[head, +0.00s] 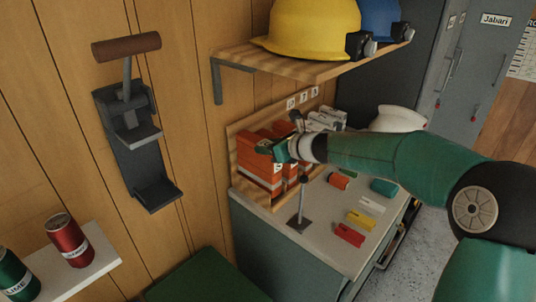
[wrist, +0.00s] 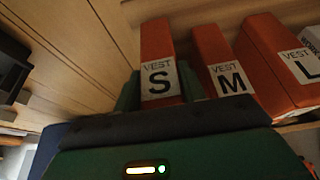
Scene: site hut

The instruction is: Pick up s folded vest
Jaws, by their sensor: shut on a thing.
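The s folded vest (wrist: 158,45) is an upright orange block with a white VEST S label, in the middle of the wrist view. My gripper (head: 274,150) is shut on it, with green fingers showing at both sides of the vest in the wrist view. In the head view the orange vests (head: 256,165) stand in a wooden rack at the wall, and my gripper covers part of them. I cannot tell whether the s vest is clear of the rack floor. The M vest (wrist: 212,50) and the L vest (wrist: 275,60) stand to its right.
A wooden shelf (head: 320,70) with a yellow helmet (head: 310,25) and a blue helmet (head: 380,18) hangs above the rack. A small stand (head: 299,222) and several coloured items lie on the counter.

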